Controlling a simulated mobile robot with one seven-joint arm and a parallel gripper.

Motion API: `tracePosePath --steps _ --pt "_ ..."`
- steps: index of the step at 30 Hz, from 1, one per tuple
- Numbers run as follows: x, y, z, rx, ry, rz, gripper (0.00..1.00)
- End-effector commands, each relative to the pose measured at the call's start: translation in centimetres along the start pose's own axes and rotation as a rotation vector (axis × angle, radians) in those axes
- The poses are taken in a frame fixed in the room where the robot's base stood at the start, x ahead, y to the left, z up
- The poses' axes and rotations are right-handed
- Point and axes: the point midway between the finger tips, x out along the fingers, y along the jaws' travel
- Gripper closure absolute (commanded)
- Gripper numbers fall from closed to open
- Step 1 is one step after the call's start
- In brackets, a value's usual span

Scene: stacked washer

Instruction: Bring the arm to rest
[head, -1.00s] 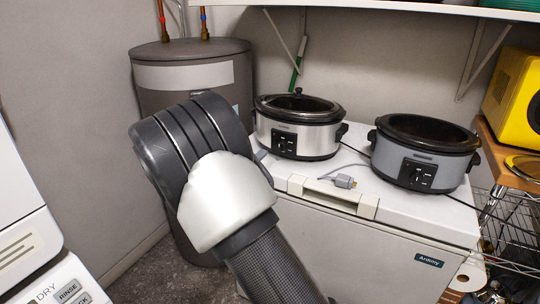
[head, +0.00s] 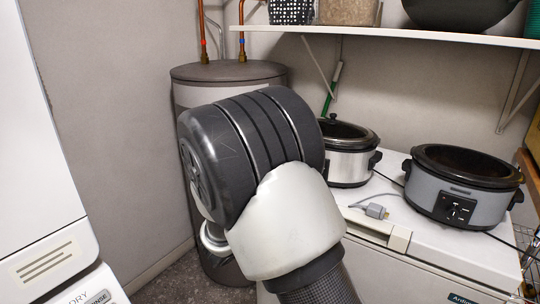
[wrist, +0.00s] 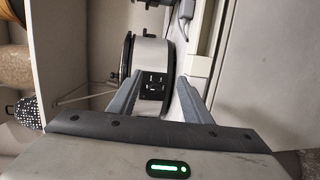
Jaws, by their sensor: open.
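My gripper (wrist: 159,82) shows only in the wrist view. Its two grey fingers stand apart with nothing held between them. Beyond the fingers, the silver slow cooker (wrist: 150,53) appears turned on its side in that view, some way off. In the head view, my folded arm fills the middle, and my gripper is hidden or out of frame. The arm covers part of the brown tank and the left edge of the silver slow cooker (head: 347,165).
A grey slow cooker (head: 462,196) and a plug with a cord (head: 376,210) lie on the white chest freezer (head: 455,248). A brown tank (head: 215,73) stands behind my arm. A shelf (head: 420,37) runs above. A white washer (head: 45,190) stands at left.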

Motion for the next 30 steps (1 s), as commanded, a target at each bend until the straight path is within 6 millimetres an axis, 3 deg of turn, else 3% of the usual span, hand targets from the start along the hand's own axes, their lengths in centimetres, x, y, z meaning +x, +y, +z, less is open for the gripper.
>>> tracePosePath --steps 1,3,6,9,12,15,21,30 --pt "0.9 1.6 3.2 0.036 -0.087 -0.06 0.55" --pt "1.4 2.6 8.2 0.08 -0.214 -0.178 0.55" --pt "0.5 3.2 14.5 0.155 -0.355 -0.367 0.55" --pt "-1.8 3.4 19.5 0.253 -0.442 -0.559 0.55" --pt "-4.9 3.3 22.8 0.371 -0.475 -0.743 0.55" --pt "-8.1 3.5 24.6 0.497 -0.457 -0.896 0.55" --pt "-12.8 4.2 25.1 0.694 -0.356 -1.071 0.55" --pt "-17.0 6.4 24.2 0.916 -0.168 -1.166 0.55"
